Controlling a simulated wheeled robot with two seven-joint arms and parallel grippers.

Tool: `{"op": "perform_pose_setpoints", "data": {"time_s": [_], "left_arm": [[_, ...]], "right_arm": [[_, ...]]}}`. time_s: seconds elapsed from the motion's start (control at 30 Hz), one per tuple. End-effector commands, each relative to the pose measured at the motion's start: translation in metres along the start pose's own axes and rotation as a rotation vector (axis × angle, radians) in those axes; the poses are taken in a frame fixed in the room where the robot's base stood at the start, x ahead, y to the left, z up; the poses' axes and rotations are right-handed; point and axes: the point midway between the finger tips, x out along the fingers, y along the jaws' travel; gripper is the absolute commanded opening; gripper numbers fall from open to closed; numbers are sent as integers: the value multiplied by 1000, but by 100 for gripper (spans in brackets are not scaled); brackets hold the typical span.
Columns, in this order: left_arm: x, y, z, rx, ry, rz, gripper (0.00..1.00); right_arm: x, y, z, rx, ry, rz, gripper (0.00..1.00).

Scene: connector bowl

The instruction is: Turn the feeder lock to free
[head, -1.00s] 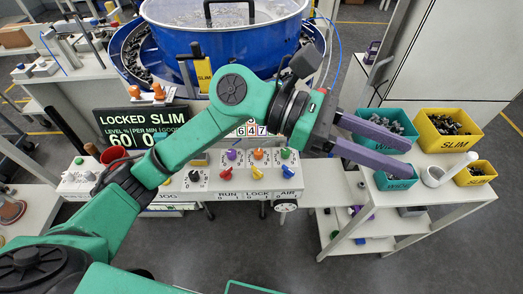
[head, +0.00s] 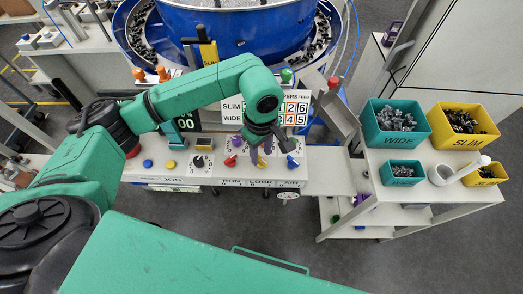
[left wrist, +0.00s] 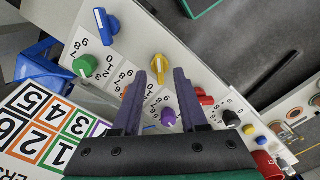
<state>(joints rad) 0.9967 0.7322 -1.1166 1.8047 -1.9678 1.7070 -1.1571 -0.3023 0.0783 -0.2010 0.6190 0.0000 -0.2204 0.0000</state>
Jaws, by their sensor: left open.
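The feeder control panel (head: 205,182) carries a lower row of knobs above the words RUN, LOCK and AIR. The yellow knob (left wrist: 160,66), the middle one over LOCK, lies between and just beyond my left fingertips in the left wrist view. My left gripper (left wrist: 161,75) is open, with one purple finger on either side of that knob; I cannot tell if they touch it. In the head view my left gripper (head: 259,160) points down over the panel and largely hides the yellow knob. My right gripper is out of view.
The red knob (head: 230,160) and blue knob (head: 293,162) flank the gripper closely. The purple knob (left wrist: 169,117) and green knob (left wrist: 86,66) are behind. A blue bowl (head: 235,30) stands behind the panel. WIDE bins (head: 395,140) and SLIM bins (head: 462,145) sit right.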

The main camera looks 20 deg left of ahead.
Motion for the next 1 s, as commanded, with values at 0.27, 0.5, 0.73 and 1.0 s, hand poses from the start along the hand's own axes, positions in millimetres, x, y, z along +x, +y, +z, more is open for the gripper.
{"op": "perform_pose_setpoints", "data": {"time_s": [0.27, 0.5, 0.73, 1.0], "left_arm": [[15, 0, 0, 2, 0, 2, 42], [15, 0, 0, 1, -1, 2, 0], [14, 0, 0, -2, -1, 2, 0], [16, 1, 0, -66, 0, 3, 0]], "right_arm": [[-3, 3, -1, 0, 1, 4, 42], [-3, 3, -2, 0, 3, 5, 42], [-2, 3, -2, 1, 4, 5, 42], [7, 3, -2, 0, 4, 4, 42]]}}
